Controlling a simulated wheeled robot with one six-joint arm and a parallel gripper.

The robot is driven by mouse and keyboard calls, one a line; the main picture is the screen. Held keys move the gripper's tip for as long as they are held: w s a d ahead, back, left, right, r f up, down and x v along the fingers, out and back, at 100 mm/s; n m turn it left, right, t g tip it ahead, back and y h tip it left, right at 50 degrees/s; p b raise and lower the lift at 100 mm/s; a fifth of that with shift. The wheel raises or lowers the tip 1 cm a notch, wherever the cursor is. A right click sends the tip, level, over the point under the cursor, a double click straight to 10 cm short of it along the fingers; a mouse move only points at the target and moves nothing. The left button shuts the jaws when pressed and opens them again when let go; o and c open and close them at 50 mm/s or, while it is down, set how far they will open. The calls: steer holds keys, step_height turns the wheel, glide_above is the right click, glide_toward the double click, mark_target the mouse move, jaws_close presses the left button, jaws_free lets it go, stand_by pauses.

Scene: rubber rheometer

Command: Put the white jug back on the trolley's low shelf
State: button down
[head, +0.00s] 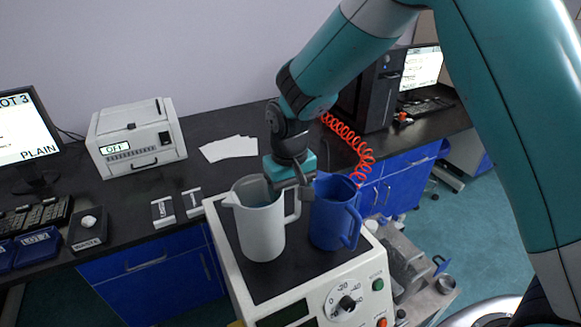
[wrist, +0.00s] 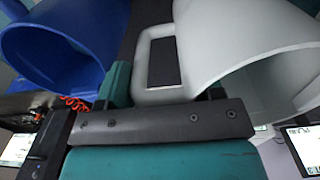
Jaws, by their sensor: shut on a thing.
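The white jug (head: 260,222) stands upright on the black top of a cream machine; whether its base touches the top or hangs just above it I cannot tell. Its handle faces right, toward my gripper (head: 303,189). In the wrist view my gripper (wrist: 165,95) is shut on the handle of the white jug (wrist: 245,50), with the jug body to the right. The trolley's low shelf cannot be made out for sure.
A blue jug (head: 332,215) stands close on the right, on the same machine (head: 280,284). A grey unit (head: 405,265) with metal parts is beyond it. The black bench (head: 125,200) behind holds a printer-like box (head: 136,138), papers and small boxes. Floor is open at right.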

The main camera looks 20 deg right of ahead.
mark_target(290, 217)
steer(key=shift+w+f+p, duration=0.1)
steer(key=shift+f+p, duration=0.4)
steer(key=shift+f, duration=1.7)
steer(key=c, duration=0.5)
jaws_free()
steer(key=shift+f, duration=0.2)
steer(key=shift+c, duration=0.2)
steer(key=shift+r, duration=0.15)
step_height(290, 217, up, 11)
steer(key=b, duration=0.3)
steer(key=shift+b, duration=0.3)
steer(key=s+r+n+y, duration=0.2)
steer(key=s+r, duration=0.1)
steer(key=s, duration=0.9)
steer(key=s+d+r+n+y, duration=0.1)
steer(key=s+r, duration=0.3)
steer(key=s, duration=0.8)
steer(key=shift+d+r+n+y, duration=0.2)
steer(key=shift+n+y, duration=0.4)
steer(key=shift+n, duration=0.3)
